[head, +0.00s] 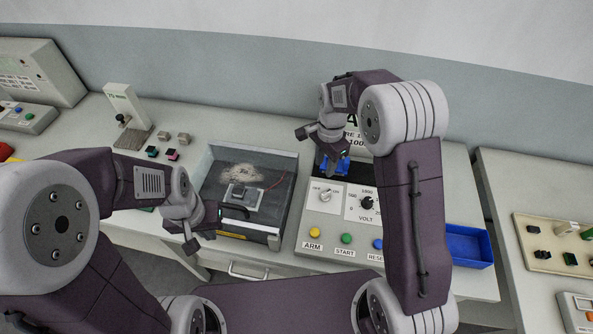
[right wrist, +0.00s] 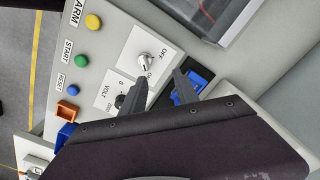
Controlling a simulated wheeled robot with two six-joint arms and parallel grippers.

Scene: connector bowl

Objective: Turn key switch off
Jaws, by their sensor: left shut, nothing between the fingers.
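The key switch (head: 326,195) is a small silver knob on a white plate marked OFF and ON, on the sloped control panel (head: 312,221). It also shows in the right wrist view (right wrist: 144,62), just beyond my fingers. Its exact turn is too small to read surely. My right gripper (right wrist: 160,82) is open and empty, one finger close to the switch and the other near a blue connector. In the head view my right gripper is above the panel's back part, its fingertips largely hidden. My left gripper (head: 240,211) is shut and empty by the clear-walled box.
The VOLT dial (head: 367,202) sits right beside the switch. Yellow, green and blue buttons (head: 347,239) line the panel's front. Blue connectors (head: 341,167) are behind it. A clear-walled box (head: 282,170) stands left, a blue bin (head: 467,246) right.

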